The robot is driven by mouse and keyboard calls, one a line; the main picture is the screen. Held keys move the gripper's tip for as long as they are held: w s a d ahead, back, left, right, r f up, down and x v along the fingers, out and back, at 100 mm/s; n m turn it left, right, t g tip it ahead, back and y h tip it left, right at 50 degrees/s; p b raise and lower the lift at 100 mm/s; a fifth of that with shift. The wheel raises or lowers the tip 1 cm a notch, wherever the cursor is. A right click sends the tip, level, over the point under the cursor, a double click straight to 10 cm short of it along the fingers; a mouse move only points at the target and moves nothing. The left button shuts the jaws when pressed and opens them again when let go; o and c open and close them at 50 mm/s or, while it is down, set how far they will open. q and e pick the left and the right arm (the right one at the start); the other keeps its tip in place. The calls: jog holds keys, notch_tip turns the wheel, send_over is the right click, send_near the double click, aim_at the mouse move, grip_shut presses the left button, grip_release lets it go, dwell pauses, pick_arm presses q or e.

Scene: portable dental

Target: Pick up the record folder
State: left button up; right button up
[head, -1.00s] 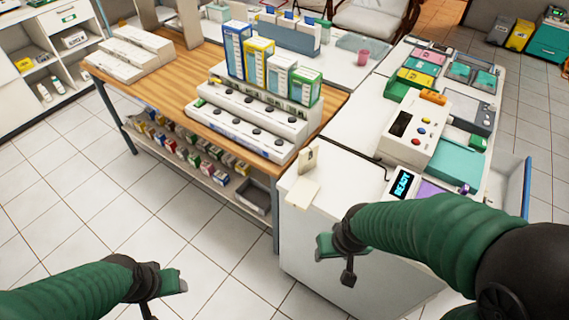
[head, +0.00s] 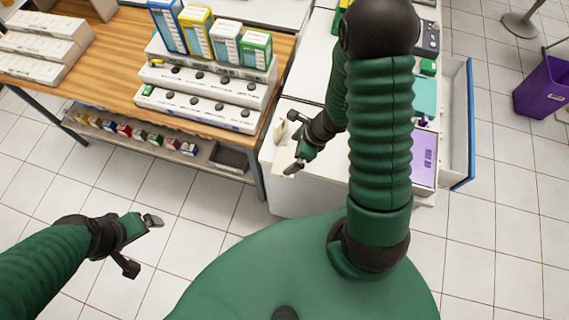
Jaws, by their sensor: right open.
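A flat cream piece that looks like the record folder (head: 284,158) lies on the near left corner of the white counter (head: 333,183), with a small cream upright part (head: 281,129) behind it. My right gripper (head: 294,142) is open over this corner, its fingers spread and pointing left. One fingertip overlaps the folder in the picture; I cannot tell whether they touch. The gripper and wrist hide part of the counter around it. My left gripper (head: 144,244) is open and empty above the tiled floor at lower left.
A wooden table (head: 120,96) at left holds tall colored boxes (head: 195,32) and stepped white racks (head: 200,112). An open drawer (head: 458,125) sticks out at the counter's right side. A purple bin (head: 543,88) stands at far right. The near floor is clear.

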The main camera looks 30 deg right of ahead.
aim_at(287, 161)
jog(key=x, duration=0.4)
jog(key=d+x, duration=0.1)
jog(key=x, duration=0.1)
jog(key=shift+s+a+f+b, duration=0.1)
jog(key=shift+s+f+b, duration=0.1)
jog(key=shift+b, duration=0.2)
jog(key=shift+a, duration=0.15)
jog(key=shift+c, duration=0.3)
jog(key=shift+w, duration=0.1)
jog(key=c, duration=1)
